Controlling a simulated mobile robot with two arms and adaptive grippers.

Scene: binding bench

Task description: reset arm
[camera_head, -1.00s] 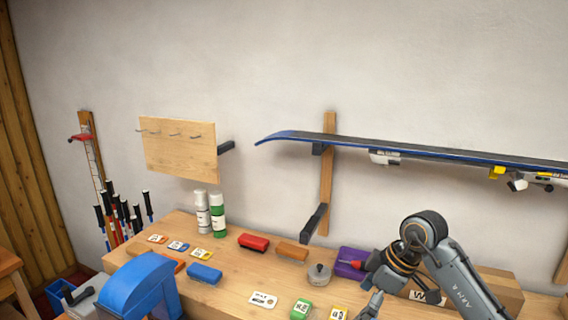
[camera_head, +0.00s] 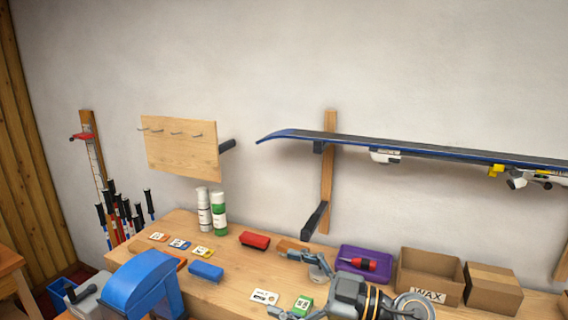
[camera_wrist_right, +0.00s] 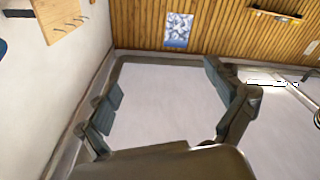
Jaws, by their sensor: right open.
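My right gripper (camera_head: 296,287) is over the front part of the bench in the head view, pointing left, with its two fingers spread apart and nothing between them. The right wrist view shows the same gripper (camera_wrist_right: 166,95) with its fingers wide apart and only plain pale background between them. My right arm comes in from the bottom right of the head view. Part of a green-and-white block (camera_head: 304,303) shows between the fingers in the picture; I cannot tell how far below them it lies. My left gripper is not in view.
The wooden bench (camera_head: 232,271) holds a purple tray (camera_head: 349,254) with a red-handled tool, cardboard boxes (camera_head: 428,263), a red block (camera_head: 255,240) and spray cans (camera_head: 219,215). A ski (camera_head: 420,152) hangs on the wall.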

